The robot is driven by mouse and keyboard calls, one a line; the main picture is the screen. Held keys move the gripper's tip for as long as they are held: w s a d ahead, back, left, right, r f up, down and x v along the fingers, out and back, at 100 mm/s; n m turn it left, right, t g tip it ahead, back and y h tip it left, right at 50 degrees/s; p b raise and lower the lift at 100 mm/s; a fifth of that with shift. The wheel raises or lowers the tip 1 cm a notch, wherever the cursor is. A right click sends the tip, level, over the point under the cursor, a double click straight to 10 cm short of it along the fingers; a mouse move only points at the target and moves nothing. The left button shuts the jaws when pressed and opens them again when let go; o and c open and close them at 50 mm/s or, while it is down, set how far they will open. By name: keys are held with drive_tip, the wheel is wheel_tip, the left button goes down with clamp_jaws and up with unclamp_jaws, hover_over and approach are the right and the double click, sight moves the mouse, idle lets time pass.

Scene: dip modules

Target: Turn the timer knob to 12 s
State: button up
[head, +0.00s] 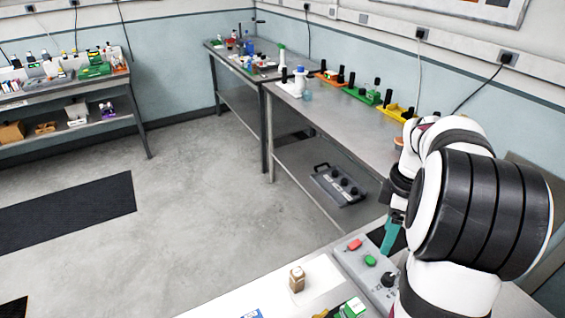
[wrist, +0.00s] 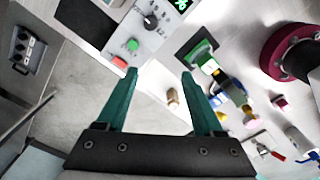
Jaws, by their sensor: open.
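The timer knob (wrist: 150,22) is a round black dial with a pale pointer mark on a grey control panel (wrist: 155,45). It also shows in the head view (head: 389,279), close to my arm. A green button (wrist: 132,44) and a red button (wrist: 119,62) sit beside it. My gripper (wrist: 158,74), with teal fingers, is open and empty, apart from the knob. In the head view my gripper (head: 391,235) is partly hidden by my arm.
A brown bottle-like object (head: 297,279) stands on the white bench left of the panel. A green-and-black item (wrist: 203,55) and several small coloured objects lie right of the panel in the wrist view. A metal bench (head: 340,125) with modules runs along the wall.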

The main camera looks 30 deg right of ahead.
drive_tip(key=n, duration=0.2)
hover_over(387, 280)
drive_tip(key=d, duration=0.2)
drive_tip(key=f, duration=1.7)
drive_tip(key=shift+w+a+f, duration=0.1)
drive_tip(key=shift+w+a, duration=0.1)
drive_tip(key=shift+a, duration=0.1)
clamp_jaws()
